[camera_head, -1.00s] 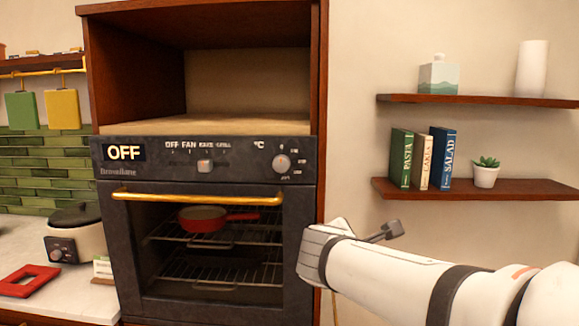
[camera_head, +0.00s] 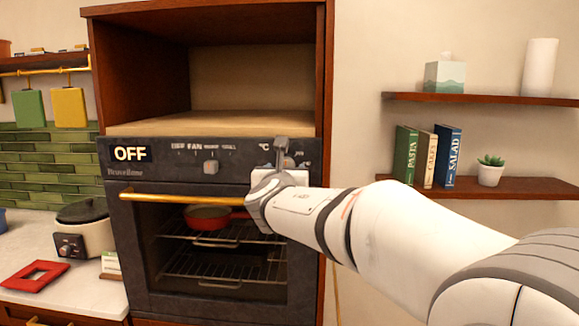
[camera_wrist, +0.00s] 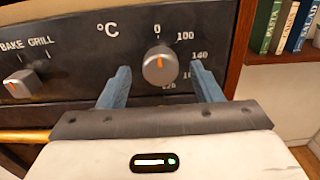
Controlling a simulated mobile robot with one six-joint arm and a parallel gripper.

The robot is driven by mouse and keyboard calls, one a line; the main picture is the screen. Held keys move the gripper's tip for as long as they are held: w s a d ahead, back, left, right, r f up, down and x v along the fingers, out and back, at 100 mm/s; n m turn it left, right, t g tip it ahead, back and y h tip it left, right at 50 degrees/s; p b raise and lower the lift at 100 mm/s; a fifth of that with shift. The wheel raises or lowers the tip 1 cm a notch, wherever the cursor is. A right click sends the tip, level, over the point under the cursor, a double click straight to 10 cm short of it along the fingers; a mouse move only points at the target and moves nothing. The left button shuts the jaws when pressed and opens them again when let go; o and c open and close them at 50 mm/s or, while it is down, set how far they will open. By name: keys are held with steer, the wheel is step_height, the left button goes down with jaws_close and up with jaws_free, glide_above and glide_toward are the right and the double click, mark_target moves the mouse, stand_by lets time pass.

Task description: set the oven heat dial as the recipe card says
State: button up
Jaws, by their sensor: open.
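The heat dial (camera_wrist: 159,66) is a round silver knob under the °C mark in the wrist view. Its orange pointer points up at 0; 100 and 140 are printed clockwise from it. My gripper (camera_wrist: 160,68) is open, its two blue fingers to the left and right of the dial; whether they touch it I cannot tell. In the head view my gripper (camera_head: 282,150) is at the right of the oven panel (camera_head: 170,154) and covers most of the dial. The oven display (camera_head: 130,153) reads OFF. A small white card (camera_head: 110,263) stands on the counter, its text unreadable.
A second knob (camera_head: 211,167) for the oven mode sits left of the dial. The oven door is shut behind a brass handle (camera_head: 180,199), with a red pan (camera_head: 207,217) inside. Shelves with books (camera_head: 428,158) are on the right wall.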

steer(key=shift+w, duration=0.5)
steer(key=shift+c, duration=0.2)
